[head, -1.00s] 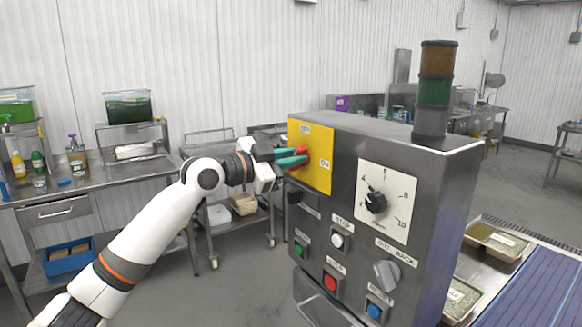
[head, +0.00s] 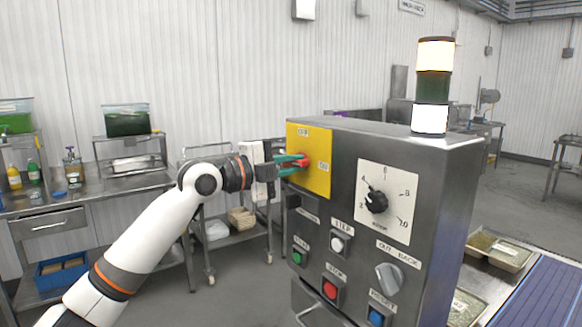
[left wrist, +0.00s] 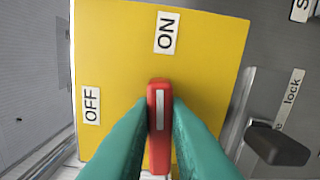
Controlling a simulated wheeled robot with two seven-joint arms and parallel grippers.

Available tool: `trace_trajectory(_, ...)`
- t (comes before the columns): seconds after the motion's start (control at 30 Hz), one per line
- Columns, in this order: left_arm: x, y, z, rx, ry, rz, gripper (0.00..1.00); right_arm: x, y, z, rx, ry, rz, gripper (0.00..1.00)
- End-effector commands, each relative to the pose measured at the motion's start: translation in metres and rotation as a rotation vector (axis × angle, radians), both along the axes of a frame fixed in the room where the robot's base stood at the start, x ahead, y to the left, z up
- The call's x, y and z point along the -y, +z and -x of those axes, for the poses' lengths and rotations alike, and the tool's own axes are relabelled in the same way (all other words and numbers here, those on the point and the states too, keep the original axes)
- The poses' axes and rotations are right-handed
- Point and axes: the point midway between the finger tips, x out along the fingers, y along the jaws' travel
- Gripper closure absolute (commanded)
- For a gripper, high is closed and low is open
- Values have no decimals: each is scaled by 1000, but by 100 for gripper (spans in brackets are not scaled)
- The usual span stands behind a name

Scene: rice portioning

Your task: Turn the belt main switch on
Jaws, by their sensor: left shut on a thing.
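The belt main switch is a red handle (head: 303,161) with a white stripe on a yellow plate (head: 309,187), on the left part of the grey control box. In the left wrist view, the red handle (left wrist: 160,125) points at the ON label (left wrist: 166,33). The OFF label (left wrist: 91,105) is off to its left there. My left gripper (left wrist: 159,115) has its green fingers on both sides of the handle, shut on it. In the head view, the left gripper (head: 296,164) reaches the plate from the left. My right gripper is not in view.
The control box (head: 345,205) also carries a dial (head: 376,202), a grey selector (head: 388,277) and several push buttons. A light tower (head: 433,85) on top has its top and bottom sections lit. Trays (head: 497,251) lie beside the blue belt (head: 537,295). A black lock lever (left wrist: 276,145) is near the plate.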

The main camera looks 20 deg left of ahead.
Motion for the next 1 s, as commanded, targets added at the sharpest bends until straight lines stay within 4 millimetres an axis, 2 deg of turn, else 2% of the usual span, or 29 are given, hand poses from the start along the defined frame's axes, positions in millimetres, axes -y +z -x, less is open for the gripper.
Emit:
trace_trajectory(0.33, 0, -3, 0, 76, 0, -102, 100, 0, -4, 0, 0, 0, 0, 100)
trace_trajectory(0.87, 0, -3, 0, 88, 0, -119, 100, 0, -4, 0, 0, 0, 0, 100)
trace_trajectory(0.9, 0, -3, 0, 87, 0, -118, 79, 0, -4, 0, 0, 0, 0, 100)
trace_trajectory(1.0, 0, -3, 0, 88, 0, -118, 64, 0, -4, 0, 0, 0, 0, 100)
